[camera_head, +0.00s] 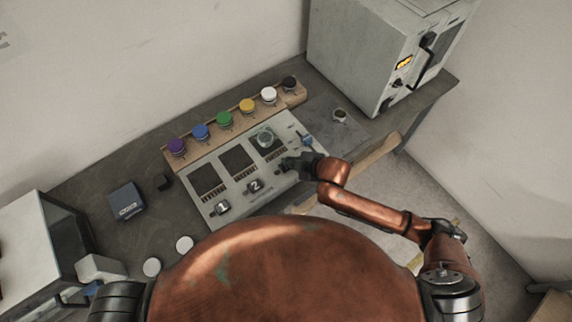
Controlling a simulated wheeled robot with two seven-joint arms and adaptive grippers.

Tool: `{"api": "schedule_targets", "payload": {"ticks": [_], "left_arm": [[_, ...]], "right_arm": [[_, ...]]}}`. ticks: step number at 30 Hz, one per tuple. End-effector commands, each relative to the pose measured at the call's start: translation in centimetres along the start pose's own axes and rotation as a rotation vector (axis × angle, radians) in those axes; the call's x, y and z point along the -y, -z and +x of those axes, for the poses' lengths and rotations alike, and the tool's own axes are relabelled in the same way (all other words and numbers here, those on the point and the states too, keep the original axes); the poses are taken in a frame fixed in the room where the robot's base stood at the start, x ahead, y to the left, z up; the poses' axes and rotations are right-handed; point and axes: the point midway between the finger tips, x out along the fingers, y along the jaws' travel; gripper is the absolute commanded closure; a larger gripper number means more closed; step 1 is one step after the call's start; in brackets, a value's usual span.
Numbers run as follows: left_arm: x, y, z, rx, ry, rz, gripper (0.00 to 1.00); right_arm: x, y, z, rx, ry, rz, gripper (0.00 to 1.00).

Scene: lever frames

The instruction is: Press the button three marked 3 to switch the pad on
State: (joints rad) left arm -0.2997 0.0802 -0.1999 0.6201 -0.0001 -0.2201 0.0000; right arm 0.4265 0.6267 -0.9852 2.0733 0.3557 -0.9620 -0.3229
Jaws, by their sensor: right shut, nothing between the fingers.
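A pale control panel (233,194) lies on the dark counter, with three dark grille pads in a row. Below them are a button marked 1 (222,208) and a button marked 2 (254,186). My right gripper (284,164) is shut and empty over the panel's front right, where a third button would fall in the row. It hides that spot, so I cannot see the mark 3 or tell whether the fingers touch a button. A round glass-like vessel (265,138) stands on the third pad (275,154). My left gripper is not in view.
Behind the panel, a wooden rack (297,96) holds several coloured-capped jars. A grey oven-like box (361,52) stands at the back right. A small cup (340,115) stands right of the panel. A dark blue box (126,200) and white discs (152,267) lie left.

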Motion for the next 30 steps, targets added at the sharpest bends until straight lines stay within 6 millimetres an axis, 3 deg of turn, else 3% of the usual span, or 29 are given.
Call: {"api": "schedule_targets", "payload": {"ticks": [30], "left_arm": [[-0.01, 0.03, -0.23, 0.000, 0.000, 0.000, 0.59]], "right_arm": [[0.60, -0.66, 0.93, 0.000, 0.001, 0.000, 1.00]]}}
